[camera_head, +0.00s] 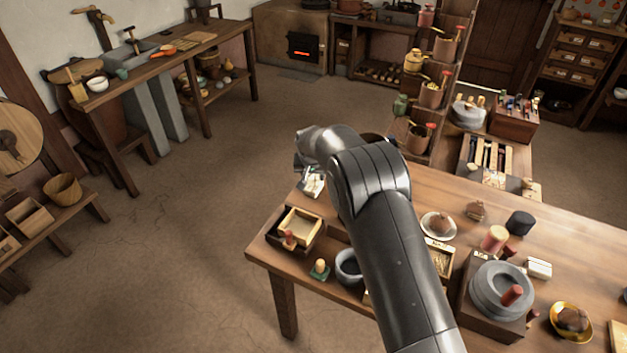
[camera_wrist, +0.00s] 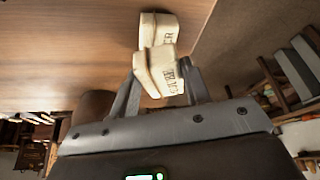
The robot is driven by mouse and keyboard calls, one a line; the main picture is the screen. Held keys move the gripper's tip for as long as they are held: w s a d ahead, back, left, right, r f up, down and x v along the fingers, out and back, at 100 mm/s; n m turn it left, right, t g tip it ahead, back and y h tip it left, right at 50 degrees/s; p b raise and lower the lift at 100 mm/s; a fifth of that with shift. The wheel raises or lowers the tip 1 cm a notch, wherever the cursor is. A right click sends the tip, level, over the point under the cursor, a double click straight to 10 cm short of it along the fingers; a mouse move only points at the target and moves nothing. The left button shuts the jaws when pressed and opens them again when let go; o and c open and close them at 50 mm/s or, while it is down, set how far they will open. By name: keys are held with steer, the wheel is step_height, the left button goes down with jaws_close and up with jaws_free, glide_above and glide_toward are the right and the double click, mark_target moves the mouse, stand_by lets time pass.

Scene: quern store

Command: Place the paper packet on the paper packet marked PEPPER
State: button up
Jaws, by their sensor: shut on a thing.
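My gripper (camera_wrist: 161,84) is shut on a cream paper packet (camera_wrist: 153,70) in the wrist view, with one finger on each side. Dark lettering on its side is too blurred to read surely. A second cream paper packet (camera_wrist: 158,25) stands just beyond it on the wooden table. Its lettering ends in what looks like ER; the rest is hidden by the held packet. The two overlap in the picture, and I cannot tell whether they touch. In the head view my arm hides most of the gripper; a whitish packet (camera_head: 313,186) shows near the table's back left corner.
The table (camera_head: 440,185) carries a wooden tray (camera_head: 303,222), a dark bowl (camera_head: 348,265), a grey quern (camera_head: 500,290) and a white plate (camera_head: 438,225) to the front and right. A stepped shelf with pots (camera_head: 417,138) rises behind. Open floor lies to the left.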

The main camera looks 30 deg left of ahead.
steer(key=shift+f, duration=1.15)
steer(key=shift+f, duration=0.2)
steer(key=o, duration=1)
steer(key=shift+r, duration=0.1)
steer(key=shift+s+r, duration=0.1)
steer(key=shift+r, duration=0.45)
steer(key=v, duration=1.1)
